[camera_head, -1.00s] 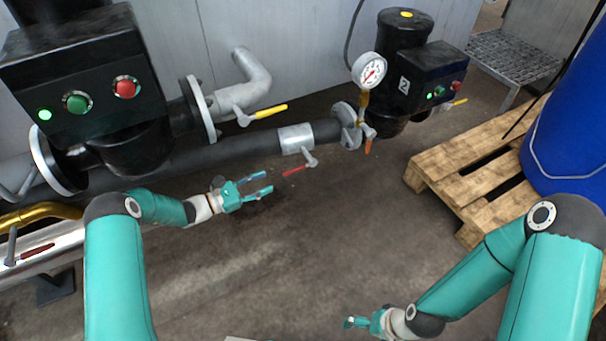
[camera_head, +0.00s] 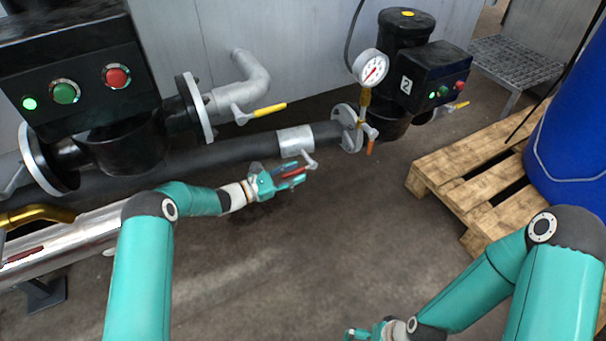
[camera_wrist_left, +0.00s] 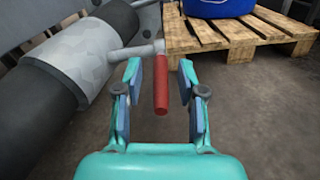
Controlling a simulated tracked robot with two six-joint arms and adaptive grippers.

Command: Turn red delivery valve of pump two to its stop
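The red valve handle (camera_head: 292,170) sits on a grey lever on the dark pipe that runs towards the pump marked 2 (camera_head: 425,75). In the left wrist view the red handle (camera_wrist_left: 161,86) points towards me, with its grey stem (camera_wrist_left: 140,50) behind it. My left gripper (camera_head: 291,176) is at the handle. Its open fingers (camera_wrist_left: 162,85) stand on either side of the handle, with a visible gap on both sides. My right gripper (camera_head: 357,334) is low at the bottom edge of the head view, partly cut off, away from the valve.
A pressure gauge (camera_head: 370,68) and an orange-handled valve (camera_head: 370,147) are at pump two. A yellow-handled valve (camera_head: 268,110) is above the pipe. A pallet (camera_head: 470,175) with a blue drum (camera_head: 575,140) stands right. The middle floor is clear.

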